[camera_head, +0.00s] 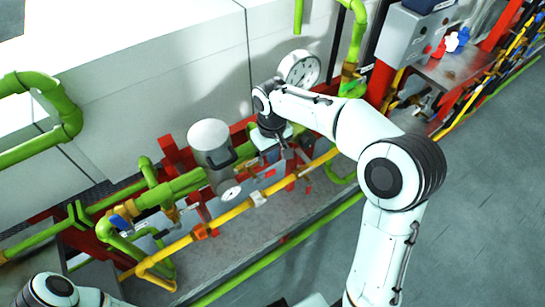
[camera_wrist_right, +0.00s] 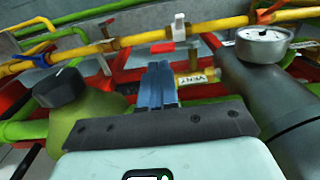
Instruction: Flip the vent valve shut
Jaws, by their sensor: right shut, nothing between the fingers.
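In the head view the right gripper (camera_head: 283,145) reaches down over the pipes, right of the grey cylinder. My left gripper is out of view; part of its arm shows bottom left.
The grey cylinder (camera_wrist_right: 285,95) with a dial gauge (camera_wrist_right: 262,42) stands close on the right in the wrist view. A black knob (camera_wrist_right: 60,88) is close on the left. Green pipes (camera_head: 180,185) and a yellow pipe (camera_head: 235,213) crowd the bench. The grey floor (camera_head: 470,220) is clear.

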